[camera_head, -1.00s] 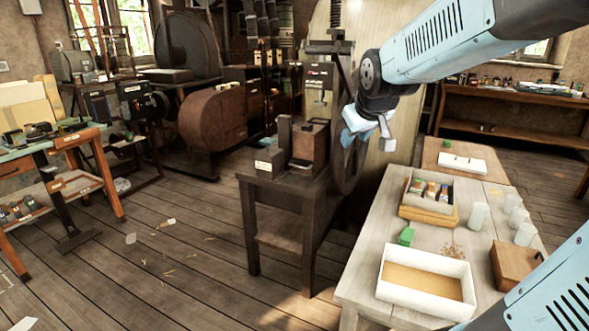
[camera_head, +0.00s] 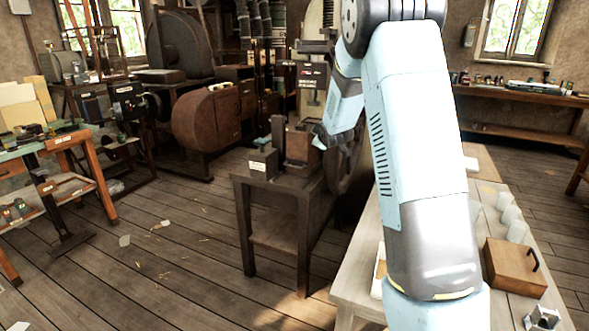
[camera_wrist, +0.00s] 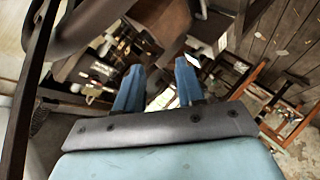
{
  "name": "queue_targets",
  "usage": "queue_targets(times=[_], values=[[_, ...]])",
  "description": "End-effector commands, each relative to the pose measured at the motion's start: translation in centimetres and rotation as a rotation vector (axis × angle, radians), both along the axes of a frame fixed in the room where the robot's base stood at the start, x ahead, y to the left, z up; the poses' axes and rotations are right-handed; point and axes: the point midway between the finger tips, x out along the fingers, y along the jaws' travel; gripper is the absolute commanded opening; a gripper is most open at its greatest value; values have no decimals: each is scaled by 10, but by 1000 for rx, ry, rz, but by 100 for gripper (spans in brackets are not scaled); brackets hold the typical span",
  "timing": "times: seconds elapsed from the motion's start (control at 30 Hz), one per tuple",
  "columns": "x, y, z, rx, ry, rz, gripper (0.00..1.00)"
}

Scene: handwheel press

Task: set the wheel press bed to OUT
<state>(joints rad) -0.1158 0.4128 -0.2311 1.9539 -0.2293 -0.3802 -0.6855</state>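The wheel press (camera_head: 285,165) stands on a dark stand in the middle of the head view. A brown block and an upright dark post are on its top, and a small white label is on its front edge. I cannot tell the bed's setting. The dark handwheel (camera_head: 341,172) is on its right side, partly hidden by my arm. My gripper (camera_head: 320,138) is close beside the block and the wheel. In the wrist view my gripper (camera_wrist: 160,66) has its two blue fingers apart with nothing between them. A dark curved rim, apparently the handwheel (camera_wrist: 85,25), passes at the upper left.
A pale table (camera_head: 345,290) stands at the right front, largely behind my arm, with a wooden box (camera_head: 514,268) and white cups (camera_head: 508,215). A workbench (camera_head: 70,140) and machines (camera_head: 210,118) line the left and back. The plank floor left of the press is mostly clear.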

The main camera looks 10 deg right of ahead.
Motion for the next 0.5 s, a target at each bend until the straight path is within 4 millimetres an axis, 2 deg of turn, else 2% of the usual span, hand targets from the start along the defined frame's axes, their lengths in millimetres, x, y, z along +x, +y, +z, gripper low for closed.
queue_targets(times=[0.03,0.2,0.5], values=[[13,0,-17,-28,-11,19,38],[51,2,-61,-131,-77,94,38],[97,13,-149,-308,-197,233,38]])
